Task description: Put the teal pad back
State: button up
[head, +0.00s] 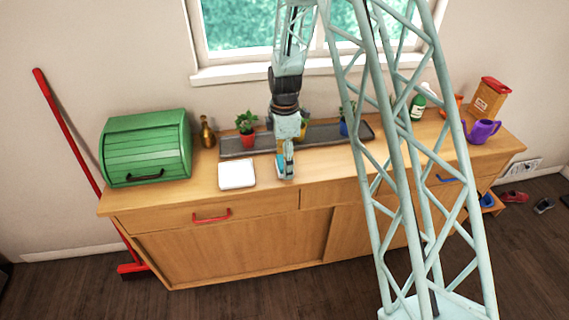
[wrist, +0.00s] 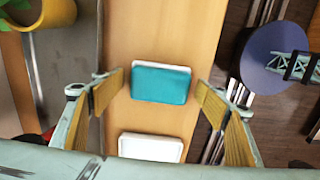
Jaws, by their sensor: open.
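The teal pad (wrist: 160,84) lies on the wooden counter top, with a white edge showing along its upper side. It is partly hidden behind my gripper in the head view (head: 280,164). My gripper (wrist: 161,96) is open above it, with one finger to each side of the pad and a gap between. In the head view my gripper (head: 288,174) points down near the counter's front. A white square tray (head: 237,174) lies empty to the left of my gripper; it also shows in the wrist view (wrist: 150,147), just below the pad.
A long grey tray (head: 238,142) with potted plants runs along the back. A green bread box (head: 146,148) and a brass bottle (head: 207,132) stand left. A purple watering can (head: 482,131) and an orange box (head: 488,98) stand right.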

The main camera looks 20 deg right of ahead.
notch_tip(320, 180, up, 12)
jog(key=shift+f+p, duration=0.2)
jog(key=shift+p, duration=0.2)
dwell(0.3)
dwell(0.7)
jog(key=s+r+m+t, duration=0.1)
jog(key=s+r+m, duration=0.3)
jog(key=s+r, duration=0.8)
jog(key=s+r+m+t, duration=0.1)
jog(key=s+r+m, duration=0.4)
jog(key=s+r, duration=0.75)
jog(key=s+r+m+t, duration=0.1)
jog(key=s+r+m, duration=0.2)
jog(key=s, duration=0.9)
jog(key=s+r+m, duration=0.4)
jog(key=s+m, duration=0.1)
jog(key=s, duration=0.6)
jog(key=shift+s+r+t, duration=0.2)
jog(key=shift+s+t, duration=0.2)
